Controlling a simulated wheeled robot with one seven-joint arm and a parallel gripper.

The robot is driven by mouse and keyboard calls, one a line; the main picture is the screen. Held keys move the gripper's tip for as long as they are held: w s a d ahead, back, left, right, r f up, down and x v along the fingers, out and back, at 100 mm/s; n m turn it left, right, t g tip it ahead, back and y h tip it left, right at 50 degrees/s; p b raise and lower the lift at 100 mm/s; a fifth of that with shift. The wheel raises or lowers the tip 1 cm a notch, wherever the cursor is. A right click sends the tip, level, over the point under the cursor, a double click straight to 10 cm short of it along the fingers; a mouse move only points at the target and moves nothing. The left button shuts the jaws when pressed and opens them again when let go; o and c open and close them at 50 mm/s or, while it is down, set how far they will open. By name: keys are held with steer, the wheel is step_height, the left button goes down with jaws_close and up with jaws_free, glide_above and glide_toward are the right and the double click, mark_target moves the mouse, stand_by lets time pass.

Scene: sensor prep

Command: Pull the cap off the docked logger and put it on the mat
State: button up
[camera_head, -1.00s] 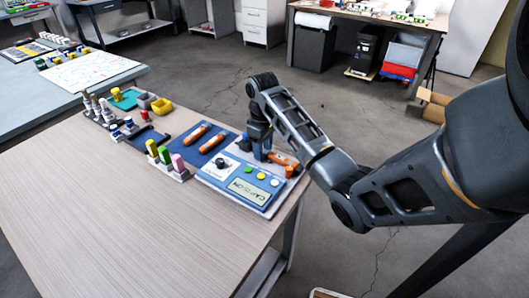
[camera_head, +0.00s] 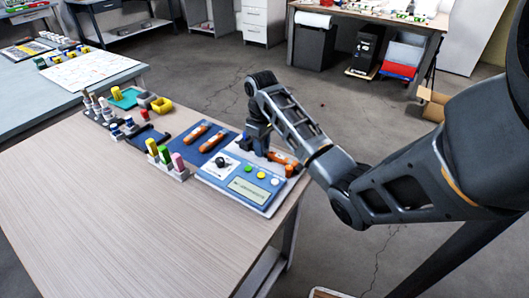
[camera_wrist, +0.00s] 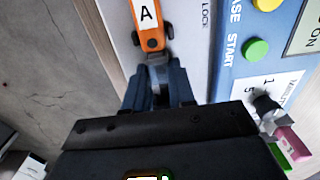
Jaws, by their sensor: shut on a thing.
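The docked logger (camera_wrist: 148,18) is orange with a white "A" label, lying on the panel at the top of the wrist view. In the head view the logger (camera_head: 281,158) is partly behind my arm. A grey cap (camera_wrist: 157,74) is at its near end, between my fingers. My gripper (camera_wrist: 158,95) is shut on this cap; it also shows in the head view (camera_head: 262,150). I cannot tell whether cap and logger are apart. A blue mat (camera_head: 227,145) with two orange loggers on it lies left of the panel.
The blue and white panel (camera_head: 222,184) has a knob, coloured buttons and a display (camera_head: 249,190). A white rack (camera_head: 172,168) holds green, yellow and pink pieces.

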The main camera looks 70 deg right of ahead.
steer(key=shift+w+d, duration=0.2)
steer(key=shift+w, duration=0.75)
stand_by(0.6)
steer(key=shift+r, duration=0.15)
steer(key=shift+r+p, duration=2.65)
steer(key=shift+p, duration=0.2)
